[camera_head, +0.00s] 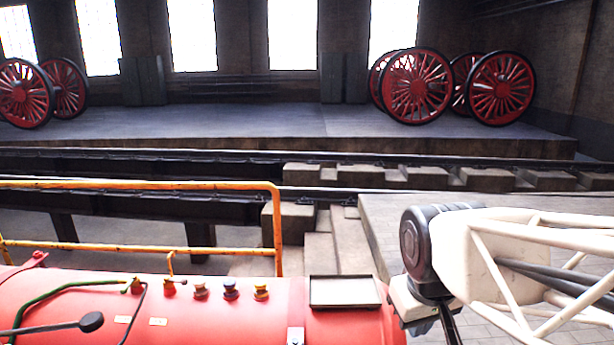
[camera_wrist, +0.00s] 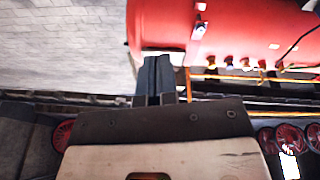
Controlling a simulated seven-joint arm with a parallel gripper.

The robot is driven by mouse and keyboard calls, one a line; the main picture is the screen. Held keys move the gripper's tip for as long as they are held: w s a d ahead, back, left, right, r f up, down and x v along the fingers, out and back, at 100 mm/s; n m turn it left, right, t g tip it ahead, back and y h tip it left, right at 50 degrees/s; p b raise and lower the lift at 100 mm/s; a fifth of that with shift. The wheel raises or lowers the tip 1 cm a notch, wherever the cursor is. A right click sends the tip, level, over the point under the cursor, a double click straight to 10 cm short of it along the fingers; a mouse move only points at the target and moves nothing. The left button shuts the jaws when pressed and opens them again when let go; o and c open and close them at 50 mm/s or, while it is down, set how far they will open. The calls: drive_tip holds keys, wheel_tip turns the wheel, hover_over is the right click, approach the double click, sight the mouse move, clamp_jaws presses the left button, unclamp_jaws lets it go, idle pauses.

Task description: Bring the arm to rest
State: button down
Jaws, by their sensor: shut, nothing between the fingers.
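My gripper (camera_wrist: 156,68) shows in the wrist view with its two dark fingers together and nothing between them. In the head view my white lattice arm comes in from the right. Its dark wrist joint stands just right of the red boiler's end (camera_head: 365,325). The dark gripper part (camera_head: 450,325) hangs below that joint and is cut off by the bottom edge, so its fingertips are hidden there.
On the boiler lie a shallow tray (camera_head: 345,292), several small coloured knobs (camera_head: 231,291) and a black-knobbed lever (camera_head: 91,322). A yellow railing (camera_head: 275,225) stands behind it. Concrete steps (camera_head: 318,245) and a track pit lie beyond. Red wheelsets (camera_head: 418,87) stand on the far platform.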

drive_tip(key=s+d+f+m, duration=0.1)
drive_tip(key=s+f+m, duration=0.1)
drive_tip(key=s, duration=0.4)
drive_tip(key=shift+d+m, duration=0.25)
drive_tip(key=shift+m, duration=0.15)
drive_tip(key=shift+w, duration=0.2)
